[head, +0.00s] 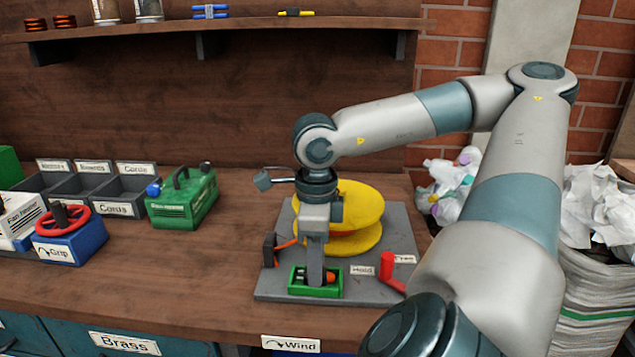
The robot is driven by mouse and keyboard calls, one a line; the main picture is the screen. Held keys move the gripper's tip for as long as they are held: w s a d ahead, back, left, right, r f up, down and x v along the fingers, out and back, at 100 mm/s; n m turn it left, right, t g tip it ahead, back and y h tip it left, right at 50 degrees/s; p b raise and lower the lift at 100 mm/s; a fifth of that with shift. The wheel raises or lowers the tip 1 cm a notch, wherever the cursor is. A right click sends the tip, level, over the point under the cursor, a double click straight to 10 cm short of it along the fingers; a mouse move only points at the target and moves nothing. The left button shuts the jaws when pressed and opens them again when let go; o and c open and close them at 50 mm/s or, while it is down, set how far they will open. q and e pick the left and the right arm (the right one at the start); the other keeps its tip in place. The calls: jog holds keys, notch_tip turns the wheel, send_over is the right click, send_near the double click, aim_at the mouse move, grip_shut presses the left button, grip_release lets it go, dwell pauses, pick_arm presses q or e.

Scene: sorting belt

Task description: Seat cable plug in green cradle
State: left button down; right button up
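The green cradle (300,291) is a small open box near the front of a grey base plate (400,240). My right gripper (315,278) points straight down with its fingertips inside the cradle. A small orange and dark piece (331,277), which looks like the cable plug, shows in the cradle beside the fingers. Most of it is hidden, so I cannot tell if it is gripped or how it sits. An orange cable (287,244) runs from a black block (268,250) behind the gripper. My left gripper is out of view.
A yellow reel (358,207) stands right behind my gripper. A red lever (387,268) is to the right by "Hold" and "Free" labels. A green machine (182,198), grey bins (122,190) and a red handwheel (62,220) stand left. The wooden bench front is clear.

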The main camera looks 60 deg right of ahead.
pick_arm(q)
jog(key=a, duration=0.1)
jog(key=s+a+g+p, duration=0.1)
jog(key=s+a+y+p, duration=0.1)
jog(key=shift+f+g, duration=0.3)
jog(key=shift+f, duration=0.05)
pick_arm(e)
notch_tip(320, 180, up, 17)
jog(key=shift+s+a+r, duration=0.15)
jog(key=shift+s+r, duration=0.05)
pick_arm(q)
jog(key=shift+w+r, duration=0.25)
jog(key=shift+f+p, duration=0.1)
jog(key=shift+p, duration=0.2)
